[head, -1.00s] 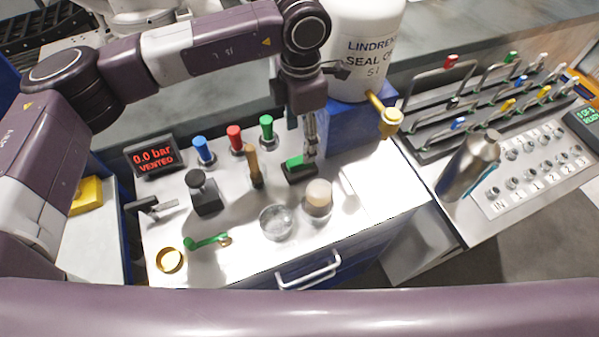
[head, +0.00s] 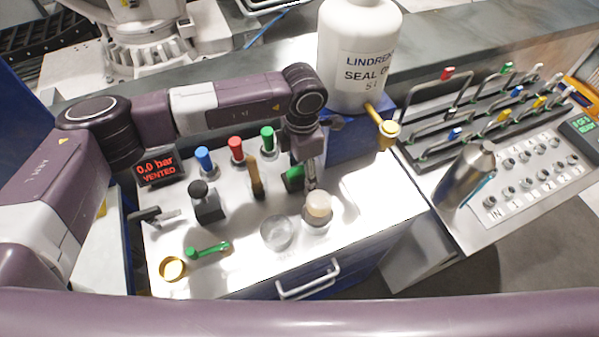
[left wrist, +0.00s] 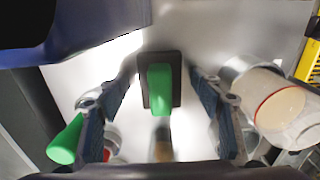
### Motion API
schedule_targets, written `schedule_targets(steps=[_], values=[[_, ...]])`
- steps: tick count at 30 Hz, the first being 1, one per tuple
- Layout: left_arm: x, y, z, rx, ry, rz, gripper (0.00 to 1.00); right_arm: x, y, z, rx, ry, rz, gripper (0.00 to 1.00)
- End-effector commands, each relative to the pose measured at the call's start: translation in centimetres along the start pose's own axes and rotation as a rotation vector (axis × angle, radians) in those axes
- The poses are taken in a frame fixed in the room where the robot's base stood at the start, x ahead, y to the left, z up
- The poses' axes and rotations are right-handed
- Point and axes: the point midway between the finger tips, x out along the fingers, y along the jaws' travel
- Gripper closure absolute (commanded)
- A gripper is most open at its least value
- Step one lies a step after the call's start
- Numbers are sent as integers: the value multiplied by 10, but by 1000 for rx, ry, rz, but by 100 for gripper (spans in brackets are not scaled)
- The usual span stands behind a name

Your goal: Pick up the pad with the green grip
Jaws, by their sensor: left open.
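The pad with the green grip (head: 292,179) stands on the pale bench top, partly hidden by my left gripper in the head view. In the left wrist view its upright green grip (left wrist: 160,88) sits on a dark rectangular base (left wrist: 173,60). My left gripper (head: 309,176) points down at the pad and is open. In the left wrist view its fingers stand apart on both sides of the grip, with a gap on each side. My right gripper is not in view.
A cream-topped cylinder (head: 318,206) stands close to the left gripper, and a wooden-handled tool (head: 256,180) stands left of the pad. Blue, red and green (head: 267,138) knobs line the back. A glass dish (head: 277,233) sits in front. A big white tank (head: 358,50) stands behind.

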Motion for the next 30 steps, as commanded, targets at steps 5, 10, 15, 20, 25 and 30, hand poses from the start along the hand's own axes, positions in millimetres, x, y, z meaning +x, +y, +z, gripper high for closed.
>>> schedule_targets(steps=[5,10,15,20,25,30], values=[[0,0,0,1,0,0,45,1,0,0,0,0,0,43],[0,0,0,1,0,0,64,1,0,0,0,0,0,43],[0,0,0,0,0,0,83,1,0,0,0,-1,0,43],[0,0,0,0,0,0,85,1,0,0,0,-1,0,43],[-2,0,0,0,0,0,85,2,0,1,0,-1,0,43],[-16,1,1,1,-2,1,85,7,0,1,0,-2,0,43]])
